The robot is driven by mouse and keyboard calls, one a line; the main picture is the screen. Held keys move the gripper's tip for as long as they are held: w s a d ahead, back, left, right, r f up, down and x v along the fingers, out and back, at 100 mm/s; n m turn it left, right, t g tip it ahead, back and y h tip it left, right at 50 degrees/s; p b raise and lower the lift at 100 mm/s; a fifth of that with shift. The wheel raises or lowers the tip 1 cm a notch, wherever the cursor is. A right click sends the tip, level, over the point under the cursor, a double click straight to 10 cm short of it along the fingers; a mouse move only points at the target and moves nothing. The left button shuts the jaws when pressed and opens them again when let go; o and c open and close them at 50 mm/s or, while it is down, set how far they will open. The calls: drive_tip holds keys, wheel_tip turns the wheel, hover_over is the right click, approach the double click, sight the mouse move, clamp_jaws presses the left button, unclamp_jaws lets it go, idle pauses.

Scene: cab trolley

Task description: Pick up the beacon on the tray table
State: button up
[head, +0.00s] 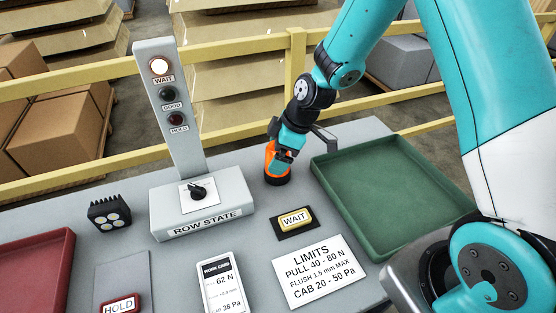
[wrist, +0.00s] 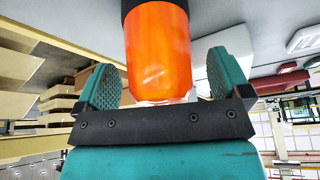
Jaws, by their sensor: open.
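The beacon (head: 270,163) is an orange dome on a black base. It stands upright on the grey tray table (head: 330,222), near the back edge, left of the green tray. My gripper (head: 284,154) is at the beacon, and its teal parts hide some of the dome. In the wrist view the orange beacon (wrist: 158,50) sits between the two teal fingers (wrist: 163,72).
The ROW STATE post (head: 200,207) with its lamps stands left of the beacon, WAIT lit. A green tray (head: 372,205) is on the right, a red tray (head: 62,258) at left. A WAIT plate (head: 294,219) and LIMITS card (head: 315,271) lie in front. A yellow rail (head: 232,135) runs behind.

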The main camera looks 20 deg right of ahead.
drive_tip(key=shift+a+f, duration=0.1)
drive_tip(key=shift+f, duration=0.15)
drive_tip(key=c, duration=1.1)
drive_tip(key=shift+r, duration=0.1)
